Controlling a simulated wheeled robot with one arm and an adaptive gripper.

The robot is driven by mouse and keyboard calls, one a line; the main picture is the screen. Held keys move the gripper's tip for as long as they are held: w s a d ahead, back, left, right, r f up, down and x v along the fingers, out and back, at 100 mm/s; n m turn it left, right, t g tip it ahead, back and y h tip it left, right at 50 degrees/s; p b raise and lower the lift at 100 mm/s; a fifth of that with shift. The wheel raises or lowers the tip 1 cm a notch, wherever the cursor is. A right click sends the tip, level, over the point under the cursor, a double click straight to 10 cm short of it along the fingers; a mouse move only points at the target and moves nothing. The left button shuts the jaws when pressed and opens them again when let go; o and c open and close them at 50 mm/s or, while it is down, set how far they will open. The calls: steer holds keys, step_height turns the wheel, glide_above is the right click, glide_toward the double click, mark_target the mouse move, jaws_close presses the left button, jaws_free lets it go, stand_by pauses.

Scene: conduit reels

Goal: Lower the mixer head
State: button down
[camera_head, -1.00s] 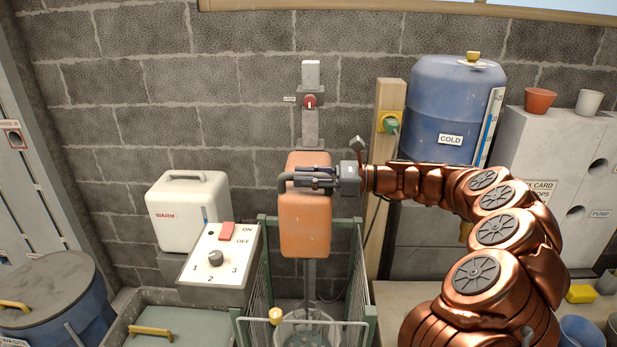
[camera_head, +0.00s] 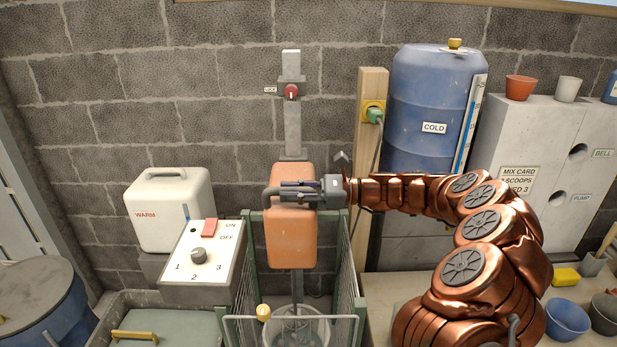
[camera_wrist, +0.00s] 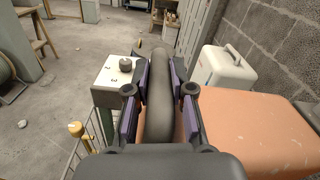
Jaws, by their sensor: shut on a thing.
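The orange mixer head (camera_head: 291,246) hangs on a grey upright post (camera_head: 292,125) against the wall, with its shaft running down into a clear bucket (camera_head: 312,328). My gripper (camera_head: 287,191) is shut on the dark handle on the head's front. In the wrist view the handle (camera_wrist: 159,110) lies between the two purple-padded fingers, with the orange head (camera_wrist: 255,125) to the right. A red lock knob (camera_head: 291,92) sits high on the post beside a small label. The lower end of the shaft is partly hidden by the bucket and guard.
A green wire guard (camera_head: 249,290) with a yellow knob (camera_head: 263,312) surrounds the bucket. A control box (camera_head: 203,262) and white WARM tank (camera_head: 168,212) stand left. A blue COLD barrel (camera_head: 432,105) and wooden post (camera_head: 367,150) stand right.

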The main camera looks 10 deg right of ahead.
mark_target(291, 242)
steer(key=f+b, duration=0.1)
steer(key=f, duration=0.4)
steer(key=f+b, duration=0.2)
steer(key=f, duration=0.3)
steer(key=f+b, duration=0.1)
steer(key=f, duration=0.4)
steer(key=shift+s+a+b, duration=0.15)
steer(key=shift+a+b, duration=0.15)
steer(key=shift+b, duration=0.1)
steer(key=c, duration=1.2)
jaws_free()
steer(key=shift+a, duration=0.15)
steer(key=shift+o, duration=0.9)
steer(key=shift+d, duration=0.2)
steer(key=shift+d, duration=0.25)
steer(key=v, duration=1.1)
steer(key=shift+d, duration=0.3)
